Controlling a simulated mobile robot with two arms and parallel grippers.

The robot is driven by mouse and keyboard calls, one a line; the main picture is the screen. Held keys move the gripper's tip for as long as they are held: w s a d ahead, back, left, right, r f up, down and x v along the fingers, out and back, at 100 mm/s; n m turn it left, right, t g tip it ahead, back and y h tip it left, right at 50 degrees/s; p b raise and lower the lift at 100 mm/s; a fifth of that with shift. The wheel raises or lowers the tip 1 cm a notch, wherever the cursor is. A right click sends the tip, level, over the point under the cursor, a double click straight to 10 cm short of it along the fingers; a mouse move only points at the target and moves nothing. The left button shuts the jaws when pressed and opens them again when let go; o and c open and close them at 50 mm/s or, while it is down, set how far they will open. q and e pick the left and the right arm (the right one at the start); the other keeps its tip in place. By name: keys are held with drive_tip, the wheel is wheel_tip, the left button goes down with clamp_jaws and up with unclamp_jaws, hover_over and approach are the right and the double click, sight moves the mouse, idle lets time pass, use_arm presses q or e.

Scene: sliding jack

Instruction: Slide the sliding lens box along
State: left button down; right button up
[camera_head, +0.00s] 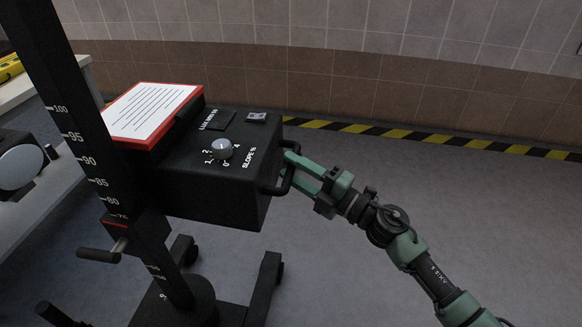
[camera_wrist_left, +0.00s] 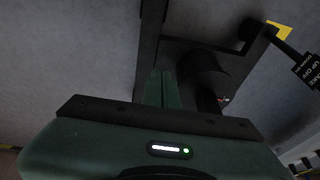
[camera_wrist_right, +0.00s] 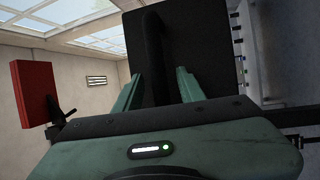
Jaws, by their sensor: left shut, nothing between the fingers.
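The black lens box (camera_head: 205,180) sits on an upright scaled column (camera_head: 85,150), with a silver slope knob (camera_head: 222,149) on its top. A black bar handle (camera_head: 287,180) stands out from its right end. My right gripper (camera_head: 289,166) is at this handle, its green fingers pointing left. In the right wrist view the fingers (camera_wrist_right: 158,90) are apart, with the handle (camera_wrist_right: 154,50) between them and the dark box end (camera_wrist_right: 200,45) beyond. My left gripper (camera_wrist_left: 160,88) shows only in its own wrist view, shut and empty, above grey floor and dark stand parts.
A red-framed sheet (camera_head: 150,112) lies on the box's left part. A crank handle (camera_head: 100,254) sticks out of the column, above a wheeled base (camera_head: 268,280). A light bench (camera_head: 40,215) stands at left. Floor to the right is clear up to the striped wall edge (camera_head: 400,134).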

drive_tip(key=shift+w+a, duration=0.2)
drive_tip(key=shift+a, duration=0.15)
clamp_jaws()
idle(1.2)
